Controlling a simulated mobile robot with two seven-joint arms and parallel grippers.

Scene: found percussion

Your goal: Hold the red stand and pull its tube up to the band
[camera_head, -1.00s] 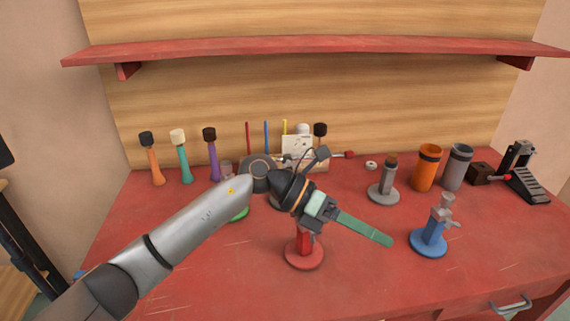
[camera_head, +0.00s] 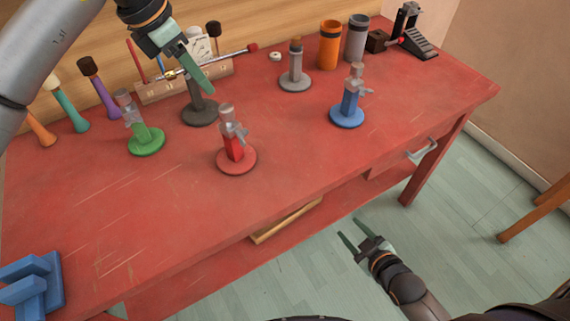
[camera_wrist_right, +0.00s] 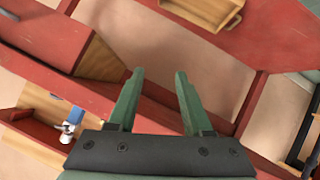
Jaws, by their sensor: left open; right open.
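The red stand (camera_head: 235,149) is upright on the red table, with a round red base and a red post. Its grey tube (camera_head: 227,115) rises from the post, with a small grey clamp at its side. I cannot make out a band on it. My left gripper (camera_head: 208,90) is open and empty, above the table and up and left of the red stand in the head view. My right gripper (camera_head: 350,236) is open and empty, in front of the table edge and away from the stand. Its two green fingers (camera_wrist_right: 158,100) show in the right wrist view with nothing between them.
A green stand (camera_head: 145,140), a blue stand (camera_head: 347,114) and grey stands (camera_head: 295,80) surround the red one. The table (camera_head: 150,205) in front is mostly clear.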

